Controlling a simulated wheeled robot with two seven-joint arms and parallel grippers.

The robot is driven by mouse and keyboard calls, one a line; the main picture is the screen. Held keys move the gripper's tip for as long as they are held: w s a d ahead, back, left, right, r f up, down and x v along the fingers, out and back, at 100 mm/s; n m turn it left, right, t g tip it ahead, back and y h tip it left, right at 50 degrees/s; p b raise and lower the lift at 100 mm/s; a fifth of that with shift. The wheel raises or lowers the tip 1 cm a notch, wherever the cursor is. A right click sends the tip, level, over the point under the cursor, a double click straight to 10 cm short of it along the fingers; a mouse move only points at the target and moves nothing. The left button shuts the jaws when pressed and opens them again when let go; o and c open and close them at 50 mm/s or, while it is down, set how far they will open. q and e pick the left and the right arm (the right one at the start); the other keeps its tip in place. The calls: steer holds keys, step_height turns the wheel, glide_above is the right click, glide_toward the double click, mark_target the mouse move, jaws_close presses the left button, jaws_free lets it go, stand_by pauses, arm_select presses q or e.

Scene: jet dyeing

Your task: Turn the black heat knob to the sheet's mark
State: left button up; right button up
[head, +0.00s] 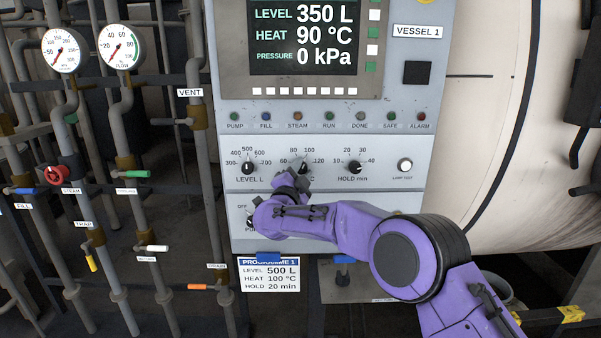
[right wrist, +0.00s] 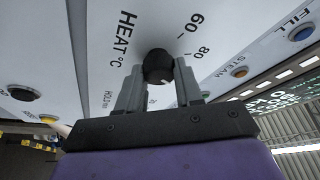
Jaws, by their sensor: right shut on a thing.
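The black heat knob (head: 302,167) is on the control panel, between the LEVEL knob and the HOLD knob. It also shows in the right wrist view (right wrist: 158,65), between two grey fingers. My right gripper (head: 303,178) is shut on it and covers part of the knob and its lower scale. A small pale mark shows on the knob in the wrist view, but its exact scale reading is hard to tell. The sheet (head: 270,275) below the panel reads LEVEL 500 L, HEAT 100 °C, HOLD 20 min. The display (head: 304,37) reads HEAT 90 °C. My left gripper is out of view.
The LEVEL knob (head: 247,168) and HOLD knob (head: 355,168) sit close on either side. A white button (head: 405,165) is farther right. Pipes with coloured valve handles stand left of the panel, and a large pale vessel (head: 480,130) stands right.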

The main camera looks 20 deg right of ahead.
steer(key=o, duration=1)
steer(key=shift+o, duration=0.2)
steer(key=b+v, duration=0.2)
steer(key=v, duration=0.8)
steer(key=shift+s+b, duration=0.25)
steer(key=shift+b, duration=0.05)
steer(key=shift+a, duration=0.15)
